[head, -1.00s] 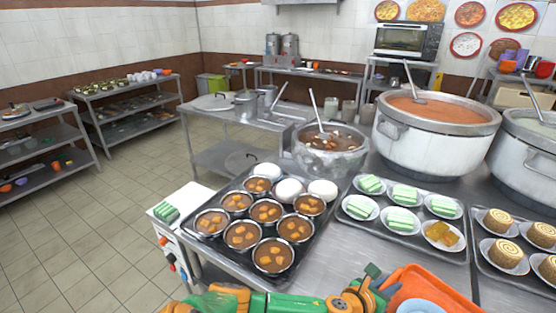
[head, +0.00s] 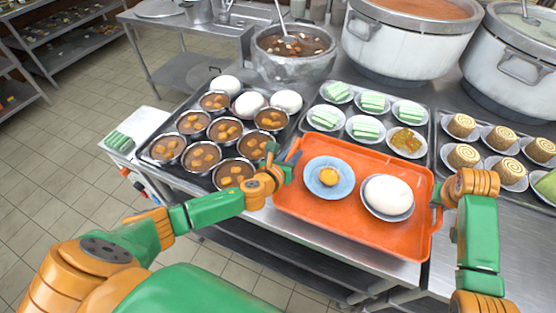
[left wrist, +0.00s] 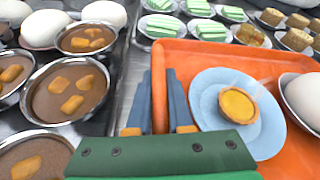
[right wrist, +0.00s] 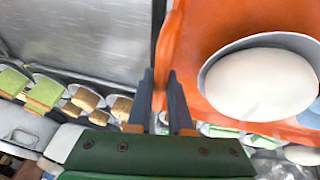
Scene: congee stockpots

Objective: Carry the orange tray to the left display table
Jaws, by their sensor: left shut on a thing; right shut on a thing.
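The orange tray (head: 338,226) is at the front of the steel counter in the head view, held between my two grippers. A blue plate with a yellow tart (head: 328,177) and a bowl with a white bun (head: 389,195) are on it. My left gripper (head: 283,165) is shut on the tray's left rim; in the left wrist view its fingers (left wrist: 166,92) straddle the orange edge. My right gripper (head: 440,196) is shut on the tray's right rim; its fingers (right wrist: 166,92) are at the orange edge in the right wrist view. I cannot tell whether the tray touches the counter.
A dark tray of brown soup bowls (head: 203,155) and white buns stands just left. Trays of green cakes (head: 365,129) and rolls (head: 463,157) lie behind and to the right. Large pots (head: 405,55) stand at the back. Open tiled floor (head: 60,150) and shelves (head: 75,45) are at left.

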